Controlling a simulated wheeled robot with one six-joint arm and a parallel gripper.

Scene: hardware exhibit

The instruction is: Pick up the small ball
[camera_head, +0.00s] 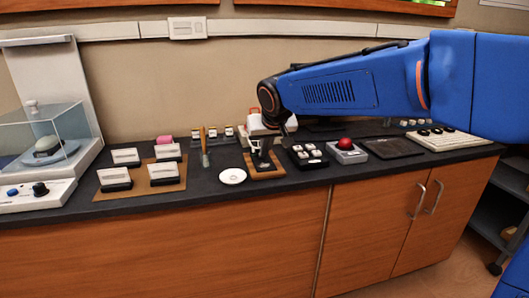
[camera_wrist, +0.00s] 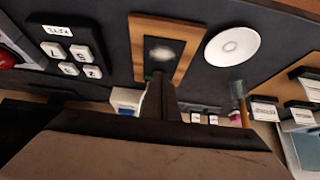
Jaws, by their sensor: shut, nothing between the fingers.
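My gripper (camera_wrist: 160,78) shows in the wrist view as dark fingers, closed together and empty. They point at a wood-framed dark board (camera_wrist: 137,50). A pale, blurred round spot (camera_wrist: 160,53) shows on the board just past the fingertips; I cannot tell whether it is the small ball. In the head view the wooden board (camera_head: 279,172) lies on the counter below the end of my blue arm, with a dark and white shape over it. No ball can be made out clearly there.
A white dish (camera_head: 232,176) lies left of the board. A keypad (camera_head: 307,156) and a grey box with a red dome (camera_head: 346,152) stand to its right. A brush-like tool (camera_head: 204,150) stands left. A clear case (camera_head: 45,140) is at far left. The counter's front strip is clear.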

